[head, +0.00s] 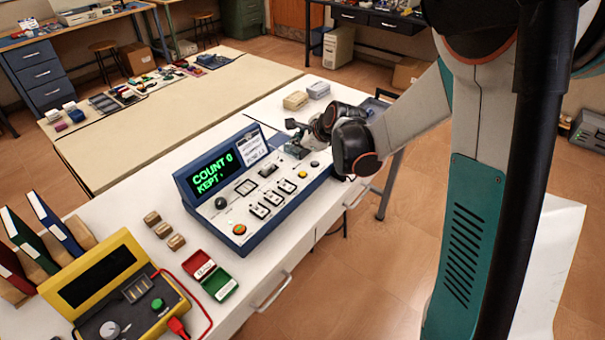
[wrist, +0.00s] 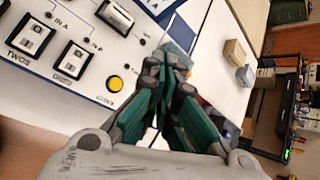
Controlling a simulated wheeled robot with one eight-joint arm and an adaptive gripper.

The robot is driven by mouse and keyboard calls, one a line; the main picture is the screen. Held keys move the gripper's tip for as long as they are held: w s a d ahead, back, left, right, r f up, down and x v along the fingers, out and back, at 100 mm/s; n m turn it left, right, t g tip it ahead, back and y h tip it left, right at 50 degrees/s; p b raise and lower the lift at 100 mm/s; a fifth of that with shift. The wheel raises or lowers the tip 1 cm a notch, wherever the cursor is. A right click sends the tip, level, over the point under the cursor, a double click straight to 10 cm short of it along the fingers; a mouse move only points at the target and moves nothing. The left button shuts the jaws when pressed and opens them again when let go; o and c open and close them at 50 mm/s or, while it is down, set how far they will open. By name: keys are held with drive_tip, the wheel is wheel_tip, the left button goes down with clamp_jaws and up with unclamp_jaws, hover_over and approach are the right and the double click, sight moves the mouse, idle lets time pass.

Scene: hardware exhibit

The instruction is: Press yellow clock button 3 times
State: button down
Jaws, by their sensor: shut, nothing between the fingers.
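The yellow clock button (head: 314,164) is a small round cap at the right end of a blue-framed console (head: 262,229). It also shows in the wrist view (wrist: 115,84), with a small label beside it. My gripper (head: 292,126) is above the console's right end. In the wrist view, its green fingers (wrist: 168,66) are shut and empty, to the right of the button and apart from it. The console's green display (head: 212,176) reads "COUNT 0" and "KEPT" with a small mark after it.
The console also bears several white switches (head: 272,198) and a red round button (head: 239,229). A yellow device (head: 110,285) and a red-green open case (head: 210,277) are at the left on the white table.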

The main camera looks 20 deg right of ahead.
sight(301, 175)
drive_tip(key=shift+f+b, duration=3.15)
drive_tip(key=shift+f, duration=1.25)
drive_tip(key=shift+f+b, duration=0.35)
drive_tip(key=shift+b, duration=0.05)
drive_tip(key=shift+f+b, duration=0.4)
drive_tip(key=shift+f, duration=0.1)
drive_tip(key=shift+r, duration=0.1)
drive_tip(key=shift+r+p, duration=0.65)
drive_tip(key=shift+r, duration=0.2)
drive_tip(key=shift+r+p, duration=1.7)
drive_tip(key=shift+r, duration=0.8)
drive_tip(key=shift+r, duration=0.1)
